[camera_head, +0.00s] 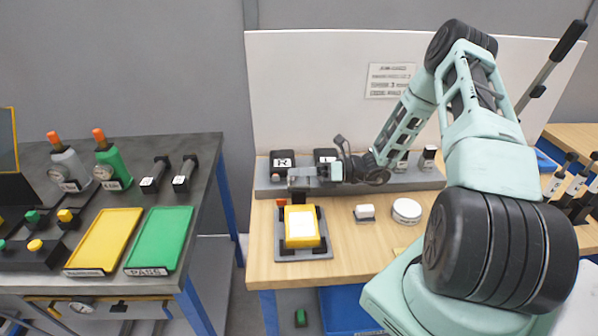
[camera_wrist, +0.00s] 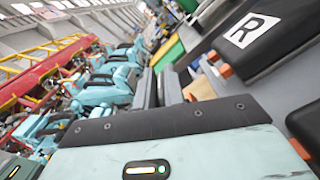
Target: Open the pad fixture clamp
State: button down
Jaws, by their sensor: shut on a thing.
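The pad fixture (camera_head: 315,253) is a grey base on the wooden table, with dark posts around a yellow pad (camera_head: 302,227) that has a white top. Its clamp (camera_head: 298,197) is a dark upright part at the back edge, partly hidden under my gripper. A small red-orange tip (camera_head: 281,202) shows just left of it. My gripper (camera_head: 297,180) lies sideways above the back of the fixture and is shut on what looks like the clamp's handle.
A black block marked R (camera_head: 283,162) stands behind my gripper on a grey rack; it is close in the wrist view (camera_wrist: 262,45). The table front is clear.

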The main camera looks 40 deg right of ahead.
jog(key=shift+d, duration=0.1)
jog(key=c, duration=1.5)
grip_release()
jog(key=b+v, duration=0.4)
jog(key=v, duration=1.3)
jog(key=shift+s+d+f+b, duration=0.1)
jog(key=shift+s+d+b, duration=0.1)
jog(key=shift+b, duration=0.1)
